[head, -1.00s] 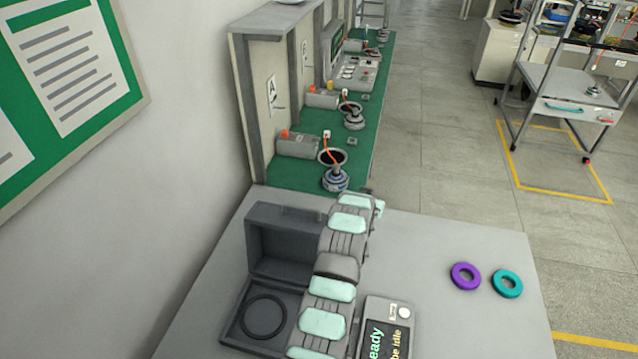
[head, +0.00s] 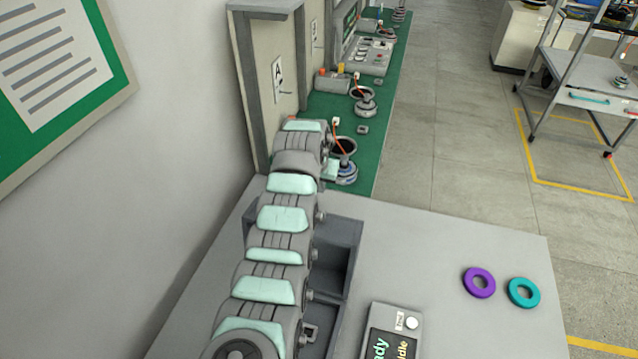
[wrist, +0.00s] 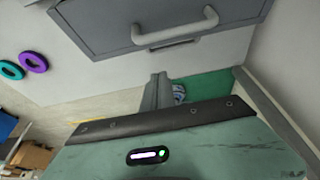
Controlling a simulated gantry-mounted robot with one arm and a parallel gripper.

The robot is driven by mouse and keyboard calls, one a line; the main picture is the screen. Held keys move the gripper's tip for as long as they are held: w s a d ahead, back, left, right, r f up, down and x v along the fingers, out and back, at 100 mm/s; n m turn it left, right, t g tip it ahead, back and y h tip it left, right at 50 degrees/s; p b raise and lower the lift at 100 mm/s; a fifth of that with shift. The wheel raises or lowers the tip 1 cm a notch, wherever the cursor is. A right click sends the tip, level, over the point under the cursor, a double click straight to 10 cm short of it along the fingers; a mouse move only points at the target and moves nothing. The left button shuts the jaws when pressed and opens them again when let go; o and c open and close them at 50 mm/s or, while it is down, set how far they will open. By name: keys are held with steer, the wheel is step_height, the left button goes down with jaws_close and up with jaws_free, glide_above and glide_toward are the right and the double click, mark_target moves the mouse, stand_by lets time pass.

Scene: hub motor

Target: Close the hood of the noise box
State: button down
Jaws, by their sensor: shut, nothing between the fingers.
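The noise box's dark grey hood (head: 345,235) stands raised at the back of the box in the head view, partly hidden by my arm. Its lower tray is mostly covered by my arm too. In the wrist view the hood's grey outer face (wrist: 100,22) fills the top, with a light grey bar handle (wrist: 175,30) on it. My gripper (wrist: 158,78) is shut and empty, just below the hood's face in that picture. It looks apart from the handle. In the head view my arm reaches over the box, with its far end beyond the hood.
A control panel (head: 391,335) stands right of the box. A purple ring (head: 479,282) and a teal ring (head: 523,292) lie on the grey table (head: 430,240). The green bench (head: 335,107) with motor stations lies beyond, and a wall is close on the left.

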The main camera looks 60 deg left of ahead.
mark_target(317, 216)
step_height(317, 216, down, 4)
steer(key=shift+s+d+r, duration=0.1)
steer(key=shift+r, duration=0.1)
steer(key=shift+s+d+f+p, duration=0.15)
steer(key=shift+s+d+p, duration=0.7)
steer(key=shift+p, duration=0.45)
steer(key=shift+s, duration=0.1)
stand_by(0.4)
